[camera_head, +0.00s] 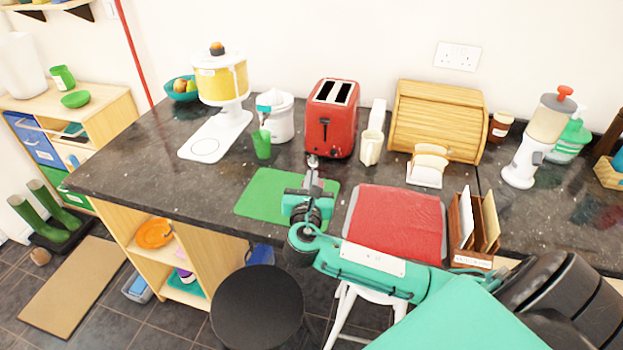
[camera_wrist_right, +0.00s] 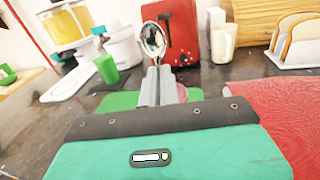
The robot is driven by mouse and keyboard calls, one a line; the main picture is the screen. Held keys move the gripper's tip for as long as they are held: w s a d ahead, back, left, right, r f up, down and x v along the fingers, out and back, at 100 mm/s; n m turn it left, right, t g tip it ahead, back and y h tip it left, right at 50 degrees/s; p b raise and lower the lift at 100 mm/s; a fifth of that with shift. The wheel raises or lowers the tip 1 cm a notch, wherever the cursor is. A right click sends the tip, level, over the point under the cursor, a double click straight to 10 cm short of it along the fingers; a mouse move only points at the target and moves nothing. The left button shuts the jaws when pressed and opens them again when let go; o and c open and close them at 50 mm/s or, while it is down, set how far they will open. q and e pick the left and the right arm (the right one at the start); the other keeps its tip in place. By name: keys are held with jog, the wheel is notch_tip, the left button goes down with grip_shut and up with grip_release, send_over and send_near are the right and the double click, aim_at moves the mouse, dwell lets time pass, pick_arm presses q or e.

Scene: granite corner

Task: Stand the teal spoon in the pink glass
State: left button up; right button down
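My right gripper (camera_head: 313,178) is over the green mat (camera_head: 262,196) on the dark counter. Its fingers (camera_wrist_right: 158,86) are closed together on a spoon. The spoon's shiny metal bowl (camera_wrist_right: 153,39) sticks up beyond the fingertips, and it also shows small in the head view (camera_head: 313,161). The spoon's handle is hidden by the fingers, so its teal colour does not show. A pinkish see-through patch, seemingly the pink glass (camera_wrist_right: 182,92), shows just right of the fingers in the wrist view, mostly hidden. I cannot tell whether spoon and glass touch. My left gripper is out of view.
A cream mug (camera_head: 371,148) and toast rack (camera_head: 426,168) are to the right.

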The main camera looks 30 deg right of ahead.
jog(key=c, duration=1.6)
grip_release()
jog(key=shift+o, duration=0.2)
